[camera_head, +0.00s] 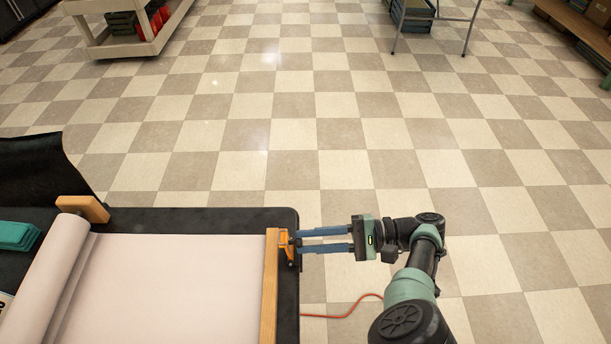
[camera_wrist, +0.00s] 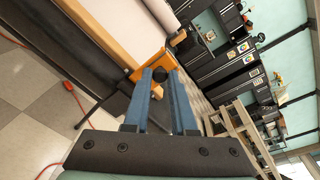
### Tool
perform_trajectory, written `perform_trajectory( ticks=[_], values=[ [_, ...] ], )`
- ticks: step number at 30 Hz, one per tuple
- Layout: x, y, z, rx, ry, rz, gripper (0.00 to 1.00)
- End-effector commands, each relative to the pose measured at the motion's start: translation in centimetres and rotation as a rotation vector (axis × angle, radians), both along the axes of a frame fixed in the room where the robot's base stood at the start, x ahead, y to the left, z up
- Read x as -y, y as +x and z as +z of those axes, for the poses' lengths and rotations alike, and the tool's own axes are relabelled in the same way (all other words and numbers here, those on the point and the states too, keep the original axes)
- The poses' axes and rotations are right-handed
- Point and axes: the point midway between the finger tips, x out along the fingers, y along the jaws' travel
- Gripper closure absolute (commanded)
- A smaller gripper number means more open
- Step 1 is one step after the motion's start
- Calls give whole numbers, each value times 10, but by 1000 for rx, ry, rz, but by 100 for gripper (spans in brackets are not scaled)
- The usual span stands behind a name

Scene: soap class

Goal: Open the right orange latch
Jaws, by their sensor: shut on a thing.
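The right orange latch (camera_head: 286,245) sits at the right end of the pale sheet, against a wooden bar (camera_head: 269,290) along the table's right side. In the wrist view the orange latch (camera_wrist: 150,58) shows ahead of my fingers, with a round black knob (camera_wrist: 159,75) between the fingertips. My gripper (camera_head: 299,241) reaches in from the right with two blue fingers and is shut on the latch at its knob. The wrist view shows the gripper (camera_wrist: 161,80) from behind. The exact contact is partly hidden by the fingers.
The black table (camera_head: 230,219) carries a wide pale sheet (camera_head: 180,290) and its roll (camera_head: 50,275). An orange-brown block (camera_head: 82,208) stands at the roll's far end. A red cable (camera_head: 345,312) lies on the floor below my arm. The checkered floor right of the table is open.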

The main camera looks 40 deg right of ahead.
Motion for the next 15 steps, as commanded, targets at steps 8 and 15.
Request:
perform_trajectory(
  ticks=[8, 15],
  values=[
    [5, -3, -13, 81, 124, 0, 100],
    [6, -4, -13, 115, 173, 0, 100]
  ],
)
